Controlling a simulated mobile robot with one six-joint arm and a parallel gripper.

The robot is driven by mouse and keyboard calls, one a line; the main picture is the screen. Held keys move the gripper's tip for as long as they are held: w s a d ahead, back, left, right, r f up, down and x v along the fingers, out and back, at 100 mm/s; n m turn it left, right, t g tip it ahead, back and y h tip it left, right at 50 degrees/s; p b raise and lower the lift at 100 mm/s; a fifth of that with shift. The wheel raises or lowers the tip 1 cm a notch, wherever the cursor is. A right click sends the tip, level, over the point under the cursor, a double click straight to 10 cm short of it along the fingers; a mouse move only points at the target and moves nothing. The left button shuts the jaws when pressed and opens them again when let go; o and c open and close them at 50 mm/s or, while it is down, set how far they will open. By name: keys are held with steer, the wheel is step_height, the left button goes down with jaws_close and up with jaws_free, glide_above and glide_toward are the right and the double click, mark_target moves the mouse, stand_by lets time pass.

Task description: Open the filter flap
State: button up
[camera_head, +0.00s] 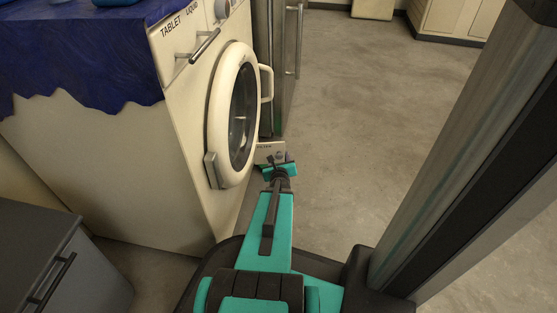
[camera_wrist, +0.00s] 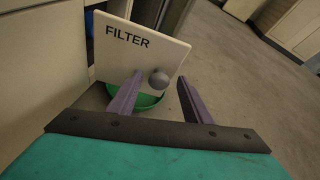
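The filter flap (camera_wrist: 120,52) is a cream panel marked FILTER with a round grey knob (camera_wrist: 159,78) near its lower right. It stands out from the machine front, with a dark gap beside its left edge. In the head view the flap (camera_head: 266,147) shows at the machine's lower right, partly hidden by my arm. My gripper (camera_wrist: 160,80) is open, its two purple fingers apart, one on each side of the knob. I cannot tell whether either finger touches it. In the head view my gripper (camera_head: 281,165) is right at the flap.
The washing machine's round door (camera_head: 238,115) looks shut, above the flap. A green rounded object (camera_wrist: 148,101) lies below the flap. Something blue (camera_wrist: 89,22) shows in the gap. A grey cabinet (camera_head: 45,235) stands at the left. The floor (camera_head: 365,95) to the right is clear.

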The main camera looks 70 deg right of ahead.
steer(key=shift+a, duration=0.1)
steer(key=shift+p+v, duration=0.75)
steer(key=shift+v, duration=0.75)
steer(key=p+v, duration=0.4)
steer(key=p, duration=0.1)
steer(key=shift+s+a+r, duration=0.1)
steer(key=shift+r, duration=0.05)
